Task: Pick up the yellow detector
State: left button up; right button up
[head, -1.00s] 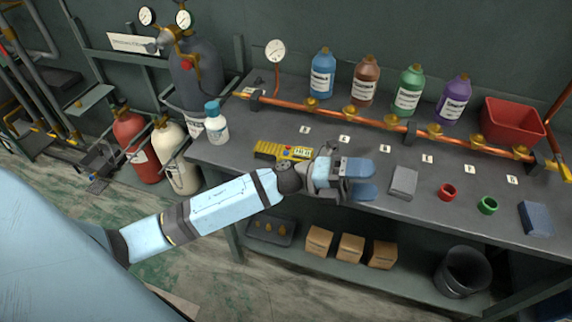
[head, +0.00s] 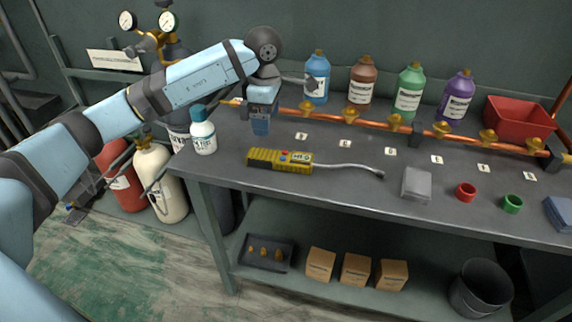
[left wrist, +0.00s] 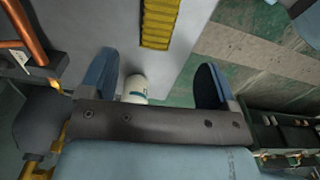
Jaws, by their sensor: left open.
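The yellow detector (head: 281,160) lies flat on the grey workbench, near its front edge, with a thin grey probe (head: 345,168) reaching to the right. Part of the detector (left wrist: 160,22) shows at the top of the left wrist view. My left gripper (head: 261,124) is above the bench, behind and a little left of the detector, pointing down. It is apart from the detector. Its two blue fingers (left wrist: 160,82) are spread, with nothing held between them. My right gripper is not in view.
A white bottle with a teal cap (head: 203,135) stands left of my gripper. A copper pipe (head: 330,117) with brass valves runs along the bench, with several coloured bottles behind it. A grey block (head: 416,184) and red (head: 466,192) and green rings (head: 512,203) lie to the right.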

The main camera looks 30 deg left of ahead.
aim_at(267, 154)
pick_arm(q)
notch_tip(267, 154, down, 7)
jog(key=shift+r, duration=0.1)
jog(key=shift+a+f+b, duration=0.2)
jog(key=shift+f+b, duration=0.35)
jog(key=shift+f, duration=2.2)
jog(key=shift+r, duration=0.1)
jog(key=c, duration=1)
